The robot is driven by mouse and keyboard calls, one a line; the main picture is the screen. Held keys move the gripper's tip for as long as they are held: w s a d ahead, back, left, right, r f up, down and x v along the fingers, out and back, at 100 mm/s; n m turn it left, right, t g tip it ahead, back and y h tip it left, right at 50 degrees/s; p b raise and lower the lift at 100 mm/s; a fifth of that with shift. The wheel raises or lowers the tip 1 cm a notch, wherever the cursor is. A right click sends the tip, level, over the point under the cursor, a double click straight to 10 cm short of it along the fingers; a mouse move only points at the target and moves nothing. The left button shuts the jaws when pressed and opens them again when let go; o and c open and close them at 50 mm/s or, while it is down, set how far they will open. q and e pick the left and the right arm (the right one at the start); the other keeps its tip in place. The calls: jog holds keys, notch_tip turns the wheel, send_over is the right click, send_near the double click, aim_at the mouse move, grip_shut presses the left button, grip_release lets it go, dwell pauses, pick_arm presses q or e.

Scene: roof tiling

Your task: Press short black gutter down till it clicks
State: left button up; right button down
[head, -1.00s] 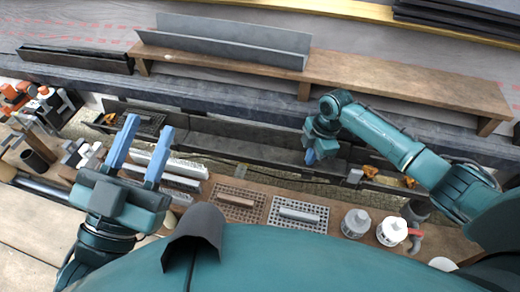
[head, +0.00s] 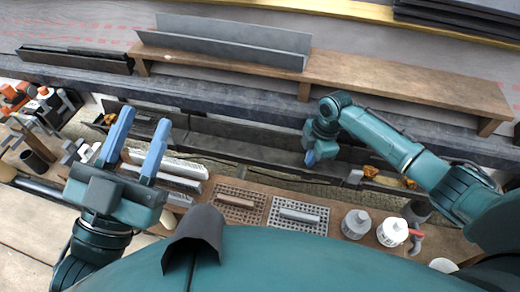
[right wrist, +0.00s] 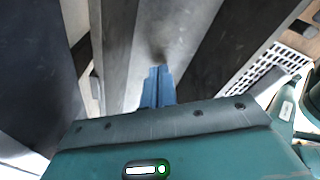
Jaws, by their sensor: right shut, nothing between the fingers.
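A dark gutter run (head: 250,150) lies along the eave below the slate edge in the head view. I cannot tell clearly where the short black piece begins and ends in it. My right gripper (head: 310,158) is shut and empty, pointing down at the right part of this run. In the right wrist view its blue fingers (right wrist: 158,88) are together, with a dark shadow at their tips on a grey channel floor (right wrist: 175,35); whether they touch it I cannot tell. My left gripper (head: 142,122) is open and empty, above the left end of the eave.
A wooden shelf (head: 400,88) holds a long grey gutter (head: 225,42). A short dark trough (head: 75,60) lies at the far left. Orange clips show at both eave ends. The near bench has grated trays (head: 298,214), white pots (head: 392,232) and a dark curved tile (head: 195,238).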

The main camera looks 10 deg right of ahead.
jog(key=shift+r, duration=0.3)
jog(key=shift+r+p, duration=0.7)
jog(key=shift+p, duration=0.4)
jog(key=shift+r+p, duration=0.7)
jog(key=shift+p, duration=0.05)
pick_arm(q)
jog(key=f+y+p, duration=0.1)
jog(key=p, duration=0.1)
jog(key=s+f+n+g+y+p, duration=0.1)
jog(key=p, duration=0.1)
jog(key=f+g+y+p, duration=0.1)
jog(key=y+p, duration=0.1)
jog(key=shift+s+a+f+n, duration=0.25)
jog(key=shift+a+f+n, duration=0.05)
jog(key=shift+f+n, duration=0.1)
pick_arm(e)
notch_tip(320, 180, up, 6)
jog(key=shift+f, duration=0.15)
